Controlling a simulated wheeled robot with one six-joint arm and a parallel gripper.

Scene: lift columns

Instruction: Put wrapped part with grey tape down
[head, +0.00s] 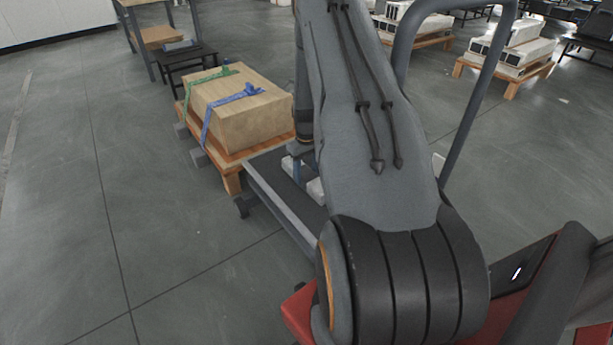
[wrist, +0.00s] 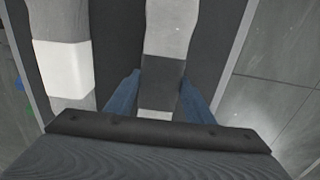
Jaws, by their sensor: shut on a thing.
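The wrapped part with grey tape (wrist: 170,35) is a long pale grey bundle with a dark grey band, in the upper middle of the wrist view. My gripper (wrist: 159,80) has one blue finger on each side of it, at the dark band, and is shut on it. The part lies over the dark top of a cart (wrist: 115,30); I cannot tell whether it touches that top. In the head view my arm hides most of the gripper and the held part.
A second wrapped part with a white band (wrist: 65,68) lies to the left of the held one. In the head view the cart (head: 272,190) stands beside a pallet (head: 232,181) bearing a strapped wooden box (head: 240,110). Open floor lies at the left.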

